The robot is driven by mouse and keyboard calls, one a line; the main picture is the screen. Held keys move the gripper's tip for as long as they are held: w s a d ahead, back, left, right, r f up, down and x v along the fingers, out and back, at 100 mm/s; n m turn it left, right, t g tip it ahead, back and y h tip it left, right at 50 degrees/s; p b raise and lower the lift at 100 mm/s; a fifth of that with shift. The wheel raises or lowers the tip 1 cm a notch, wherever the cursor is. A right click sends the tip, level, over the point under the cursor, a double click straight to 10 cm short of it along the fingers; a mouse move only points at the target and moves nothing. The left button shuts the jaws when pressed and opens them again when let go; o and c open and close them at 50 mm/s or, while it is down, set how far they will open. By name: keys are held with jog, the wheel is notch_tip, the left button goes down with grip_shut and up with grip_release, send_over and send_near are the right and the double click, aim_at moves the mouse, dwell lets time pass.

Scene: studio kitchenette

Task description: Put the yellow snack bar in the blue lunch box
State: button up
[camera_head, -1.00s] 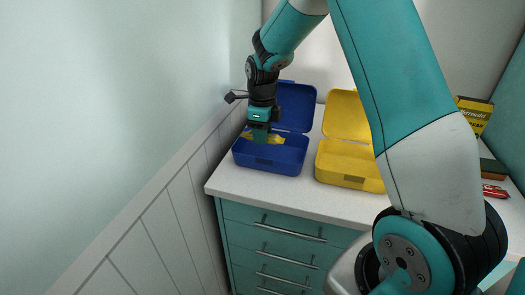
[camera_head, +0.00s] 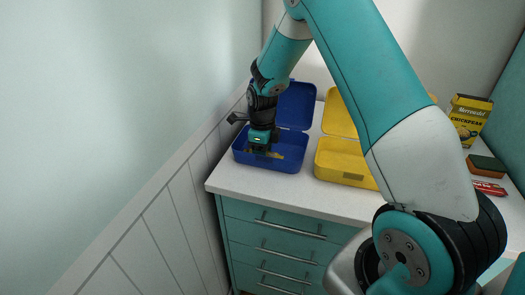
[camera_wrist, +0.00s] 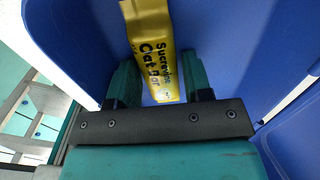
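The yellow snack bar (camera_wrist: 155,50) lies between my gripper's two fingers in the wrist view, slanted to them, with a narrow blue gap on its left side. In the head view, a bit of the snack bar (camera_head: 275,155) shows inside the blue lunch box (camera_head: 270,167), low beside the fingers. My gripper (camera_head: 261,149) points down into the lunch box tray, and its fingers look slightly apart from the bar. In the wrist view my gripper (camera_wrist: 160,75) has blue lunch box walls (camera_wrist: 75,40) around it. The lunch box lid stands open.
An open yellow lunch box (camera_head: 345,163) stands close on the right. The wall is close to the left of the white counter (camera_head: 235,185).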

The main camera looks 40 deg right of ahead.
jog(key=shift+r, duration=0.1)
notch_tip(320, 180, up, 12)
jog(key=b, duration=0.2)
jog(key=s+a+r+n+y, duration=0.2)
jog(key=s+a+r+n, duration=0.4)
jog(key=s+a+n, duration=0.7)
jog(key=s+a+r+n+y, duration=0.1)
jog(key=s+a+n, duration=0.3)
jog(key=s+n, duration=0.3)
jog(key=s+a+n+y, duration=0.1)
jog(key=s+a+n, duration=0.4)
jog(key=n, duration=1)
jog(key=s, duration=0.3)
jog(key=shift+s+r+n, duration=0.25)
jog(key=shift+r+n, duration=0.05)
jog(key=shift+r, duration=0.05)
